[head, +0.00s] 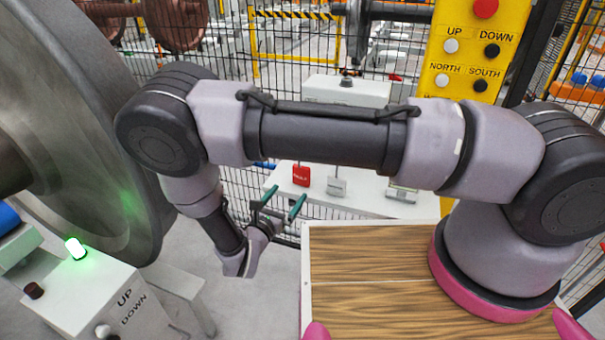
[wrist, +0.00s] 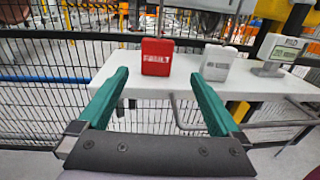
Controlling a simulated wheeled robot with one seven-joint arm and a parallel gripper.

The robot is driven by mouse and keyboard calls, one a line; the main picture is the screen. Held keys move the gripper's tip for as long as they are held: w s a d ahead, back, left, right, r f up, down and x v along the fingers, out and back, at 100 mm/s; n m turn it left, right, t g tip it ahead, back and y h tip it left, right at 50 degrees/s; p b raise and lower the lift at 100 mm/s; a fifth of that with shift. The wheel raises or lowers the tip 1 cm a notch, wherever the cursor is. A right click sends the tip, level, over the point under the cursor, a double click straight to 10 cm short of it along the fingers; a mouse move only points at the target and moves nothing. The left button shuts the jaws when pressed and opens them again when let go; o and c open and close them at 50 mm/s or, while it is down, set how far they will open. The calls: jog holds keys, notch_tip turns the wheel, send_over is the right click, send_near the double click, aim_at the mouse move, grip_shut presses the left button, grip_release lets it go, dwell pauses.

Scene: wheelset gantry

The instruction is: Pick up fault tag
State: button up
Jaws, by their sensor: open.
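The fault tag (head: 301,175) is a small red block with white lettering on a white shelf in the head view. In the wrist view the red tag (wrist: 157,57) stands upright near the shelf's front edge, its lettering reading roughly "FAULT". My gripper (head: 284,207) is open and empty, with two green fingers. In the wrist view my gripper (wrist: 157,95) points towards the shelf, and the red tag shows beyond and between the fingertips, apart from them.
A white-grey tag (wrist: 217,63) stands just right of the red one. Further right is a small display device (wrist: 277,52). The white shelf (wrist: 185,87) fronts a black mesh fence. A large steel wheel (head: 95,130) and a control box (head: 85,300) with a green lamp stand at left.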

aim_at(300, 186)
jog(key=x, duration=1)
jog(key=shift+w+a+r, duration=0.15)
jog(key=shift+w+a, duration=0.05)
jog(key=shift+a, duration=0.05)
jog(key=c, duration=1.4)
